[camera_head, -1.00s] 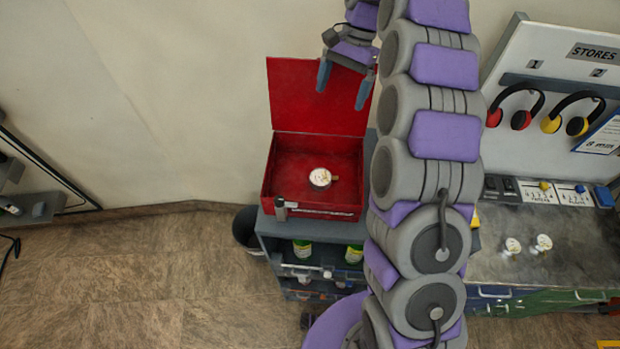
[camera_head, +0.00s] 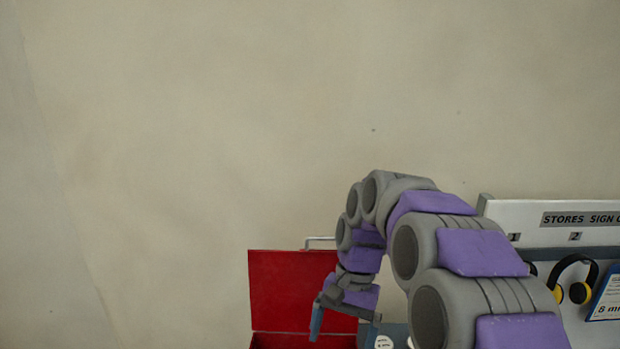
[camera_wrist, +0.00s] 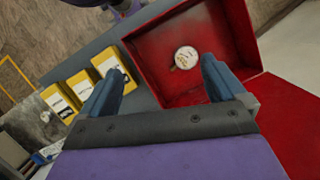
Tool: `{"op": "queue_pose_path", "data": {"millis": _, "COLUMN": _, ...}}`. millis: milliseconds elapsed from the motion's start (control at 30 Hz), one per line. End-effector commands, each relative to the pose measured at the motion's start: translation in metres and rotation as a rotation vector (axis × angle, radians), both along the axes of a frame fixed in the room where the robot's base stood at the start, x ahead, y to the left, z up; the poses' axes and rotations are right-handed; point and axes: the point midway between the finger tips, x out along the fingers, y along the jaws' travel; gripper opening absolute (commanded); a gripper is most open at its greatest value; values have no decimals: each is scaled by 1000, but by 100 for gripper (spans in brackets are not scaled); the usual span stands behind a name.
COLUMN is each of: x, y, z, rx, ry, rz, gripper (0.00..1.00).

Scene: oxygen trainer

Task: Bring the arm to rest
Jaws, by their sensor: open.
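My arm, grey and purple, arches up from the lower right in the head view and bends down at its far end. My gripper (camera_head: 346,318) hangs in front of the raised lid of the red toolbox (camera_head: 290,290). In the wrist view my gripper (camera_wrist: 160,88) is open, with its two blue-grey fingers spread and nothing between them. The toolbox interior (camera_wrist: 157,58) lies below and beyond the fingers. A round white-faced gauge (camera_wrist: 186,57) lies inside the toolbox, apart from the fingers.
Several yellow items (camera_wrist: 108,64) sit in a row on the grey surface beside the toolbox. A stores board (camera_head: 550,235) with yellow ear defenders (camera_head: 579,290) stands at the right. The wall (camera_head: 200,120) above is clear.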

Motion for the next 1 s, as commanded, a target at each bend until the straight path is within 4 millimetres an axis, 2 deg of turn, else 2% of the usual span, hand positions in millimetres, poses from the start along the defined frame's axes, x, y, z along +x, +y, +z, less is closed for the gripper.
{"op": "queue_pose_path", "data": {"millis": 33, "x": -15, "y": -4, "z": -16, "rx": -3, "ry": -8, "rz": 19, "gripper": 97}}
{"op": "queue_pose_path", "data": {"millis": 167, "x": -51, "y": -13, "z": -38, "rx": -6, "ry": -37, "rz": 75, "gripper": 97}}
{"op": "queue_pose_path", "data": {"millis": 367, "x": -109, "y": -30, "z": -81, "rx": -23, "ry": -74, "rz": 154, "gripper": 97}}
{"op": "queue_pose_path", "data": {"millis": 700, "x": -210, "y": -60, "z": -174, "rx": -63, "ry": -125, "rz": 272, "gripper": 97}}
{"op": "queue_pose_path", "data": {"millis": 900, "x": -260, "y": -75, "z": -225, "rx": -86, "ry": -142, "rz": 323, "gripper": 97}}
{"op": "queue_pose_path", "data": {"millis": 1000, "x": -274, "y": -79, "z": -240, "rx": -91, "ry": -148, "rz": 339, "gripper": 97}}
